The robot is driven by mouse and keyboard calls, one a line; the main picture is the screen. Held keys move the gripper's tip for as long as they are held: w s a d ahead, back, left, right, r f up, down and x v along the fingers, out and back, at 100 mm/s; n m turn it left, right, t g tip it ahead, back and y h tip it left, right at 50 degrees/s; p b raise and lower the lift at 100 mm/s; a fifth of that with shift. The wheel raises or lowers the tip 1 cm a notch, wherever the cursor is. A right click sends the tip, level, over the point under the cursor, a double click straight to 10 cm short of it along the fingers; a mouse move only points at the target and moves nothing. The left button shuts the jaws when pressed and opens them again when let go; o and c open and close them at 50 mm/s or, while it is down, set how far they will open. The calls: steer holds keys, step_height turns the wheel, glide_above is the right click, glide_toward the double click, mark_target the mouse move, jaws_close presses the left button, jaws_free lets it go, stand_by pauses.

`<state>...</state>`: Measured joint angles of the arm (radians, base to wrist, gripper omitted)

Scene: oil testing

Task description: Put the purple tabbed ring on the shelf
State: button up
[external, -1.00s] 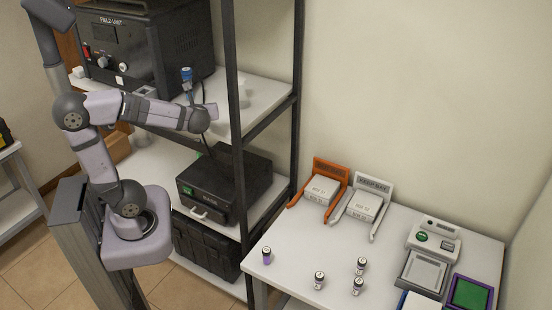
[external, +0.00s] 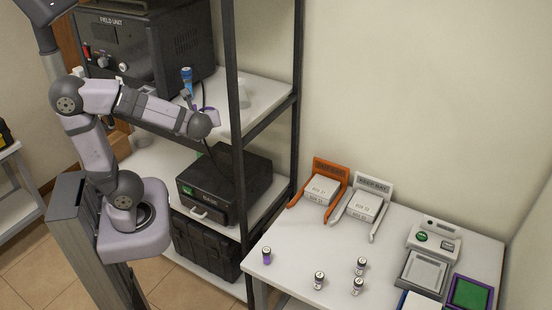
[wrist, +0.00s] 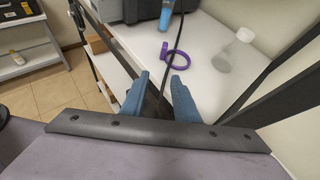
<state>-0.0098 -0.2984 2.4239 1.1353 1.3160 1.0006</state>
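The purple tabbed ring (wrist: 174,58) appears to lie on the white shelf (wrist: 205,48), near its front edge, with its small tab to the upper left. My gripper (wrist: 160,78) is open and empty in the wrist view. Its two blue fingers are spread, and the ring is beyond their tips, apart from them. In the external view my gripper is at the front of the middle shelf (external: 262,98), largely hidden by my wrist.
A dark cable runs beside the ring. A black shelf post (external: 236,150) stands right of my wrist. The field unit (external: 150,45) is behind.

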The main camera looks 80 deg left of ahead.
steer(key=d+f+n+h, duration=1.2)
steer(key=d+f+n, duration=0.5)
steer(key=d+f, duration=0.3)
steer(key=shift+d, duration=1.15)
